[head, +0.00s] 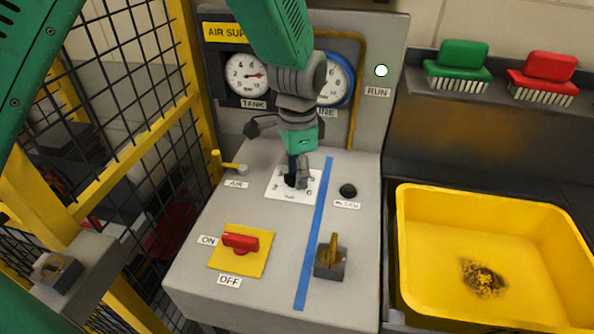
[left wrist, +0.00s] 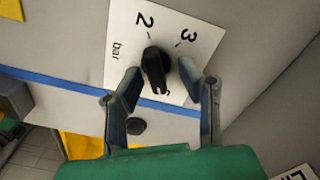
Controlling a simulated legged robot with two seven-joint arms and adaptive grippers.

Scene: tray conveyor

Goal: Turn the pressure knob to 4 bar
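The black pressure knob (left wrist: 157,70) sits on a white scale plate (left wrist: 205,35) with 2, 3 and "bar" readable in the left wrist view. In the head view the plate (head: 275,187) shows 2 and 6, and the knob is mostly hidden behind my left gripper (head: 298,182). My left gripper (left wrist: 159,76) has its fingers apart on either side of the knob, with small gaps seeming to show. Where the knob's mark points is unclear. The blue-ringed LINE gauge (head: 343,84) is partly covered by my arm. My right gripper is not in view.
The TANK gauge (head: 246,75) is left of LINE. A yellow-handled AIR lever (head: 228,162), red ON/OFF switch (head: 240,241), black button (head: 348,190) and brass-coloured key-like handle (head: 332,255) surround the plate. A blue strip (head: 314,235) crosses the panel. A yellow tray (head: 420,270) stands right.

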